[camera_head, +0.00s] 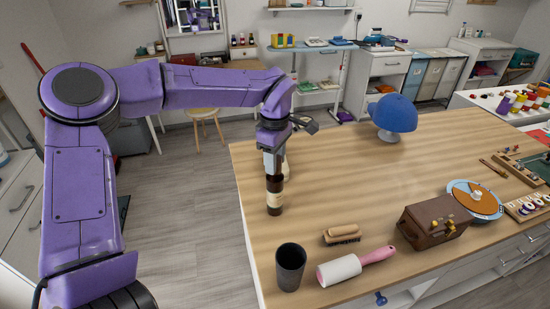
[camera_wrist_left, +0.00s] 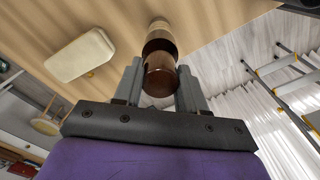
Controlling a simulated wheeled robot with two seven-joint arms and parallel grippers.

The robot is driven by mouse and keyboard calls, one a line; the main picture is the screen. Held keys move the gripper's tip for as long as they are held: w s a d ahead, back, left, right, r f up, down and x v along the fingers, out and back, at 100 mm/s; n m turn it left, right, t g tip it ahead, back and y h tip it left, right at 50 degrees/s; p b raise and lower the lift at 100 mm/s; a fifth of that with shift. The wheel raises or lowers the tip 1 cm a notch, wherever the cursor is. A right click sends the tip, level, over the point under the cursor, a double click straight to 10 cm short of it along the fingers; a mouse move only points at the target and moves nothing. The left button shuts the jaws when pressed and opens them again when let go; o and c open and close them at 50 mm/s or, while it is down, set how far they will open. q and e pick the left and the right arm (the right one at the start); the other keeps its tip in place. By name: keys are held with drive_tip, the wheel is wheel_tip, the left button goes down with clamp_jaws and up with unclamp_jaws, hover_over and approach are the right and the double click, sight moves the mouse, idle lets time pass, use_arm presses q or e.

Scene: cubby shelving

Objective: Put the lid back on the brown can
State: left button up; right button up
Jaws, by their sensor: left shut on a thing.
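The brown can (camera_head: 274,198), with a cream label band, stands upright near the left edge of the wooden table. It shows in the left wrist view beyond the fingers (camera_wrist_left: 161,40). My left gripper (camera_head: 272,170) is directly above it, pointing down. In the left wrist view its fingers are shut on a round, glossy brown piece, which looks like the lid (camera_wrist_left: 160,82). The lid is in line with the can and appears to touch it. I cannot tell whether it is fully seated. My right gripper is not in view.
A cream object (camera_head: 286,167) stands close behind the left gripper. A dark open cup (camera_head: 290,268), a brush (camera_head: 342,234), a lint roller (camera_head: 345,267) and a brown box (camera_head: 434,220) are nearer the front. A blue cap (camera_head: 393,113) is farther back. The table's middle is clear.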

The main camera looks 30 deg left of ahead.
use_arm(q)
drive_tip(key=shift+f+p, duration=0.1)
drive_tip(key=shift+p, duration=0.3)
idle(0.4)
drive_tip(key=o, duration=1.5)
wheel_tip(320, 180, up, 7)
drive_tip(key=p, duration=0.7)
drive_tip(key=shift+p, duration=0.3)
drive_tip(key=shift+c, duration=0.3)
clamp_jaws()
drive_tip(key=shift+f, duration=0.15)
